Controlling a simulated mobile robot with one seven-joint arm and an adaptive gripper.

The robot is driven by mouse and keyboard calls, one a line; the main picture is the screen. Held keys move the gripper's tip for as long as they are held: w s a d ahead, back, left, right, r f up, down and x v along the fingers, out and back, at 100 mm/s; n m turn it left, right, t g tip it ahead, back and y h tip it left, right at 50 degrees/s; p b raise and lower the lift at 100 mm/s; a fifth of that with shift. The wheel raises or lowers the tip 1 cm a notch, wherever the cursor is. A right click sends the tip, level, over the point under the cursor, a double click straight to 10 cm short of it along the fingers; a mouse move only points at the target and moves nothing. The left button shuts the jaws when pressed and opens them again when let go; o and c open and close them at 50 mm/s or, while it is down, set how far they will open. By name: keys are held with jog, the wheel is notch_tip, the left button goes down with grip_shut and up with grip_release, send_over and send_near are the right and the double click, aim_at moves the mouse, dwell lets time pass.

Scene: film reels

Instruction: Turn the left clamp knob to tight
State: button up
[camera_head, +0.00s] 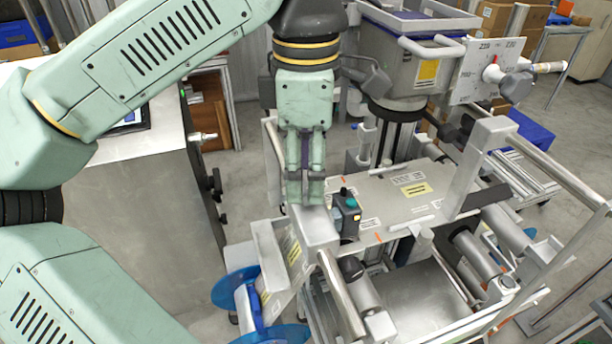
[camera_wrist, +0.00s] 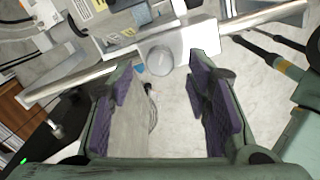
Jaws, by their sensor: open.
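My gripper (camera_head: 305,200) hangs in front of the left end of the silver machine frame in the head view. In the wrist view my gripper (camera_wrist: 165,115) shows its two purple-padded fingers wide apart with nothing between them. A round grey knob (camera_wrist: 159,60) sits on a pale block (camera_wrist: 196,42) on a metal rail, ahead of the finger gap and apart from the fingers. I take it for the left clamp knob; its tight mark is not readable. In the head view the gripper covers the area, and I cannot make out this knob there.
A control box with a teal button (camera_head: 347,212) stands just right of my gripper. A blue reel (camera_head: 240,290) is at lower left. A plate with numbers and a red pointer (camera_head: 484,72) is at upper right. A metal cabinet (camera_head: 150,190) stands at left.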

aim_at(306, 188)
notch_tip(306, 188, up, 5)
jog(key=shift+r, duration=0.15)
jog(key=shift+d, duration=0.1)
